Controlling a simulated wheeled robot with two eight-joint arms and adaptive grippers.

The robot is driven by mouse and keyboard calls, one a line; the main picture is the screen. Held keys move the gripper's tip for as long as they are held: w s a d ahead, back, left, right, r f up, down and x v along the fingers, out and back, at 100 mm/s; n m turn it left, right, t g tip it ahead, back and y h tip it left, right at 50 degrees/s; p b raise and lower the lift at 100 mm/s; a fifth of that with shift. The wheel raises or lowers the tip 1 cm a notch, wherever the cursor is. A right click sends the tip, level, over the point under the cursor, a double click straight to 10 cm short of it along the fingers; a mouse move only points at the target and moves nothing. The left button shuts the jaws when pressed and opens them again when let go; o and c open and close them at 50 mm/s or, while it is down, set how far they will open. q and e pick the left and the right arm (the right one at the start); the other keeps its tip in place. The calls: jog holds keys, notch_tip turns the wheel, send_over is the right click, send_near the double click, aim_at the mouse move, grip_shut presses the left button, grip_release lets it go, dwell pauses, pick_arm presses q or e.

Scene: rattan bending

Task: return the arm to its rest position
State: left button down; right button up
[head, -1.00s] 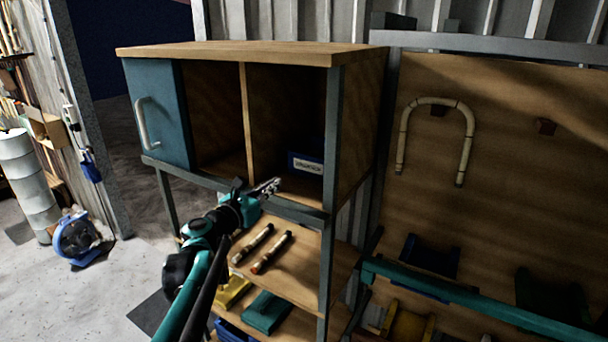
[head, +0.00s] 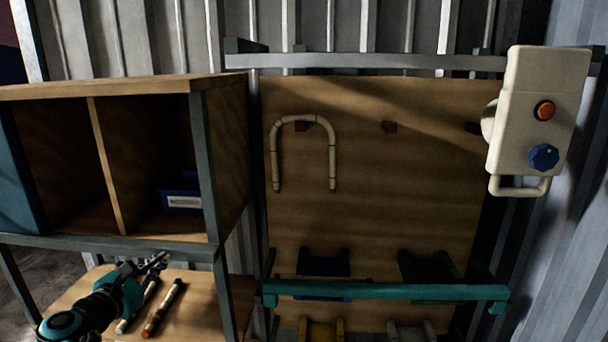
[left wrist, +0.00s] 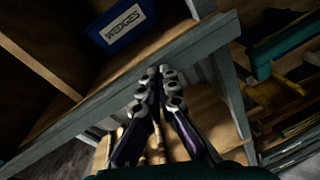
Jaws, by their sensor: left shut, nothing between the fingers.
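My left gripper (head: 152,263) is shut and empty. In the head view it is at the lower left, in front of the cabinet's lower rail and over the shelf with the rods. In the left wrist view its fingertips (left wrist: 160,78) meet in front of the grey rail (left wrist: 190,50). My right gripper is not in view.
The cabinet (head: 150,88) stands at left. A blue bin (head: 182,200) marked WEDGES sits in its right compartment. Rods (head: 164,308) lie on the shelf below. A bent rattan piece (head: 332,160) hangs on the board. A teal rail (head: 390,291) crosses before it. A control box (head: 530,110) is at right.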

pick_arm(q)
jog(key=s+d+f+m+g+b, duration=0.2)
jog(key=s+d+f+m+b, duration=0.25)
jog(key=f, duration=0.45)
jog(key=s+d+f+m+g+b, duration=0.2)
jog(key=s+d+f+m+b, duration=0.3)
jog(key=f, duration=0.4)
jog(key=s+d+f+m+g+b, duration=0.25)
jog(key=d+f+m+b, duration=0.25)
jog(key=f+m, duration=0.3)
jog(key=s+f+m+g+y+b, duration=0.1)
jog(key=s+f+m+b, duration=0.4)
jog(key=f, duration=0.5)
jog(key=s+f+m+g+y+b, duration=0.1)
jog(key=s+f+m+b, duration=0.5)
jog(key=f, duration=0.5)
jog(key=shift+s+f+m+y, duration=0.2)
jog(key=shift+s+m+y, duration=0.2)
jog(key=shift+s+m, duration=0.35)
jog(key=shift+a+g, duration=0.1)
jog(key=shift+g, duration=0.15)
